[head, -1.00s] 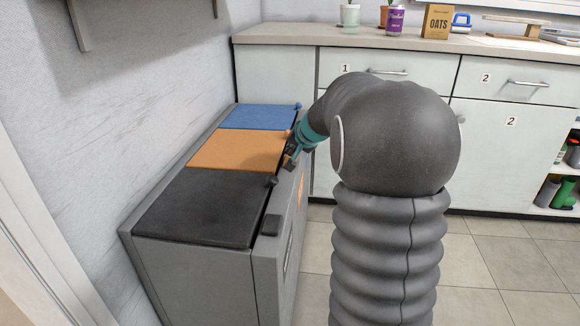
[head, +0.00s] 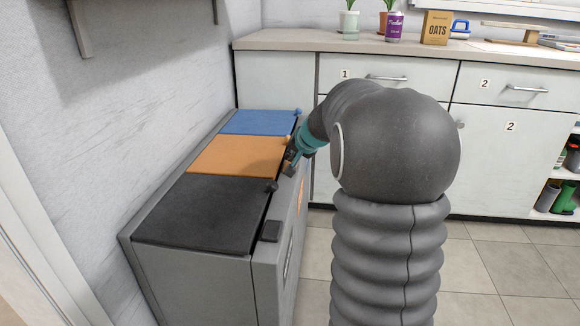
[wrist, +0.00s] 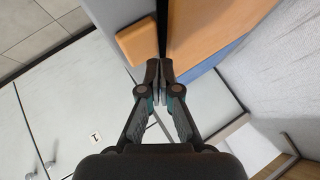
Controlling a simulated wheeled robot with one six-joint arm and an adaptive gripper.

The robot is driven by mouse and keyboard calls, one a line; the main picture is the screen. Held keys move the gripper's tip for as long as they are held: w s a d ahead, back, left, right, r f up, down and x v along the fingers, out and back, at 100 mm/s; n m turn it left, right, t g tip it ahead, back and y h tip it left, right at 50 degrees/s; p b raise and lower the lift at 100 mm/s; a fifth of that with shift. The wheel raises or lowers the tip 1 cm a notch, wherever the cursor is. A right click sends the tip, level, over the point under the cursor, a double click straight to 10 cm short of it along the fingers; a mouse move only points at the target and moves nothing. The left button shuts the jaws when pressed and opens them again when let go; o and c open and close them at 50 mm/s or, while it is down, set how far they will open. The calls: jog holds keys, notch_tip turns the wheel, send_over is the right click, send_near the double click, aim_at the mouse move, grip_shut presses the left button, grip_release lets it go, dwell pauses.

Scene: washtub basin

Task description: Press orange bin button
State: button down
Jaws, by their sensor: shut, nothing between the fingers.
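The orange bin lid (head: 236,154) lies closed between the black and blue lids on a grey bin unit. In the wrist view the orange lid (wrist: 218,25) is at the upper right, across a dark gap from the orange button (wrist: 141,40), a small block on the grey front rim. My gripper (wrist: 158,72) is shut and empty, its tips just below and right of the button in that picture. I cannot tell whether they touch it. In the head view my gripper (head: 289,168) is at the unit's front edge beside the orange lid, and the button is not clearly visible.
The black lid (head: 205,213) with its dark button (head: 270,231) is nearest; the blue lid (head: 260,122) is farthest. A wall stands left of the unit. A counter with drawers (head: 388,77) stands behind. Tiled floor (head: 510,265) is free at right.

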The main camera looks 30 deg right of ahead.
jog(key=shift+f, duration=0.1)
dwell(0.3)
jog(key=shift+f+b, duration=0.35)
jog(key=shift+b, duration=0.3)
jog(key=shift+f+b, duration=0.5)
jog(key=shift+b, duration=0.05)
dwell(0.6)
jog(key=shift+r, duration=0.1)
dwell(0.4)
jog(key=shift+r+p, duration=0.65)
jog(key=shift+r, duration=0.2)
jog(key=shift+r+p, duration=1.8)
jog(key=shift+r, duration=0.75)
jog(key=shift+a, duration=0.1)
